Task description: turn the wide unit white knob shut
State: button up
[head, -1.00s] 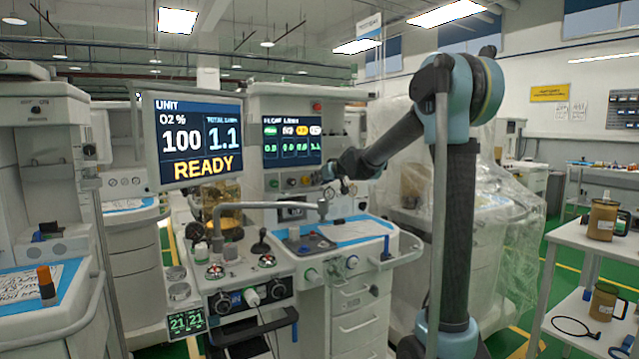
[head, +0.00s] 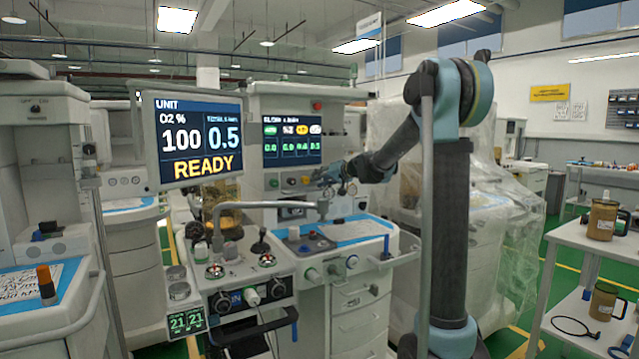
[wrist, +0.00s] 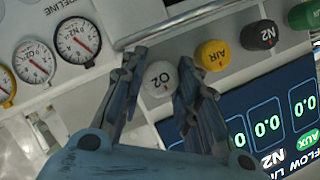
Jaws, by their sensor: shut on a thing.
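The wide unit's white knob, marked O2 (wrist: 158,80), sits at the end of a row of knobs below the flow screen. My gripper (wrist: 158,62) is shut on it, one finger on each side. In the head view my gripper (head: 322,178) is at the right end of the knob row and hides the white knob. The flow screen (head: 292,141) shows a fourth value that looks like 0.5, the others near zero. The big monitor (head: 200,139) reads O2 100, total 0.5 and READY.
Yellow AIR (wrist: 212,54), black N2 (wrist: 259,36) and green (wrist: 304,15) knobs stand beside the white one. A metal rail (wrist: 180,22) runs close along the row. Round gauges (wrist: 77,40) are near. A bent grey pipe (head: 265,204) lies below my gripper in the head view.

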jog(key=shift+d+m+y, duration=0.1)
jog(key=shift+m+y, duration=0.2)
jog(key=shift+m, duration=0.3)
jog(key=o, duration=0.8)
jog(key=v, duration=1.2)
jog(key=shift+w+d+f, duration=0.1)
